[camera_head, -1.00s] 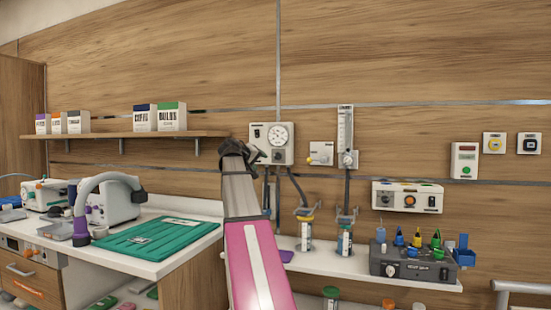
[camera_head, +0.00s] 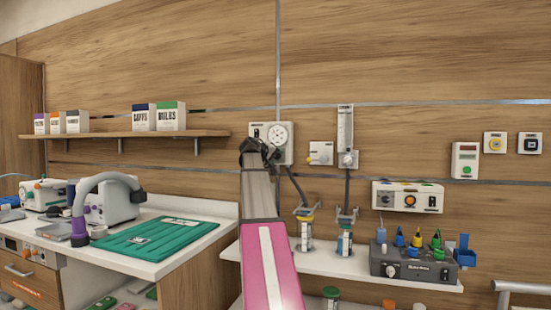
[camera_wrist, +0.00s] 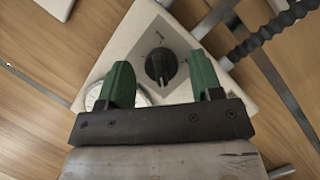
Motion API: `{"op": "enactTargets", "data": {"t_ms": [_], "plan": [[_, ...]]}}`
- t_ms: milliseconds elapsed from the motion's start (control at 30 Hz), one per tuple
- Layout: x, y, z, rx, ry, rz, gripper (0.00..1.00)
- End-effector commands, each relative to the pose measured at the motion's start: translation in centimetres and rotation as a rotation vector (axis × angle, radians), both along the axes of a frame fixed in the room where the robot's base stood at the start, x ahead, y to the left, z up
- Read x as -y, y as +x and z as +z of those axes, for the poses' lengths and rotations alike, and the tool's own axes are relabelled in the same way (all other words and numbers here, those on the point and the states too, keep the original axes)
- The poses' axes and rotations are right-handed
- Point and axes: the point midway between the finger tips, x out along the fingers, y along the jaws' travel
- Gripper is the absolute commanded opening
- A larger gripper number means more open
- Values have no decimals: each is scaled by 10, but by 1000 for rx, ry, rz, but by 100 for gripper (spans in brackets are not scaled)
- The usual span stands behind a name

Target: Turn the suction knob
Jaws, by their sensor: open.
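The suction unit (camera_head: 285,128) is a pale box on the wall with a round dial gauge (camera_head: 277,134). In the wrist view its black suction knob (camera_wrist: 161,65) sits on a grey square plate. My gripper (camera_wrist: 163,80) is open, its two green fingers on either side of the knob in the picture, with gaps on both sides. I cannot tell how far the fingertips are from the panel. The left finger partly covers the gauge (camera_wrist: 146,98). In the head view my gripper (camera_head: 254,150) is at the unit's lower left, and my arm hides the knob.
A dark ribbed hose (camera_wrist: 265,33) runs close to the unit's right in the wrist view. A shelf (camera_head: 130,134) with boxes is to the left.

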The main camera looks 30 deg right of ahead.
Motion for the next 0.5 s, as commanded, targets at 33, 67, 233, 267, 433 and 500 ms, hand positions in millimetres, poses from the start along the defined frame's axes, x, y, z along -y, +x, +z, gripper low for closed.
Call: {"op": "enactTargets", "data": {"t_ms": [33,67,233,267,433,500], "plan": [[3,1,0,0,0,0,59],[3,2,-1,0,0,0,59],[5,2,-1,0,0,1,59],[5,2,-1,0,0,1,59],[4,2,-2,0,0,1,37],[4,2,-2,0,1,1,14]]}}
